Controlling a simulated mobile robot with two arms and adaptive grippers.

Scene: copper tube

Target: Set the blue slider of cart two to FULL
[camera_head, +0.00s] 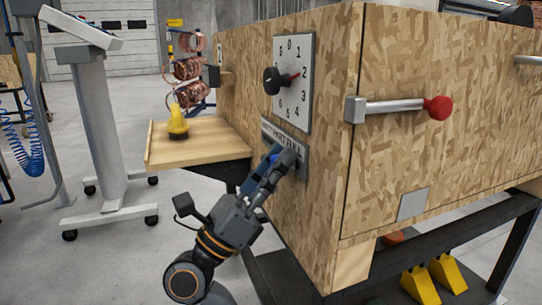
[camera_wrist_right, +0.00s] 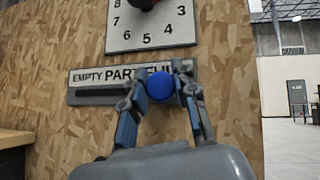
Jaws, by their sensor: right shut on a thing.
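The blue slider knob (camera_wrist_right: 160,86) sits on a grey label plate (camera_wrist_right: 90,96) fixed to the wooden box. The plate reads EMPTY at the left, with PART and FULL further right; fingers partly cover the lettering. The knob is right of the plate's middle, near the FULL lettering. My right gripper (camera_wrist_right: 162,88) is shut on the knob, one finger on each side. In the head view, my right gripper (camera_head: 280,160) reaches up to the plate from below and mostly hides the knob. My left gripper is not in view.
A numbered dial (camera_head: 293,84) is above the plate. A wooden shelf (camera_head: 200,146) with a yellow object (camera_head: 178,122) juts out left. A handle with a red knob (camera_head: 437,108) sticks out from the box's right face. A grey console stand (camera_head: 98,120) is further left.

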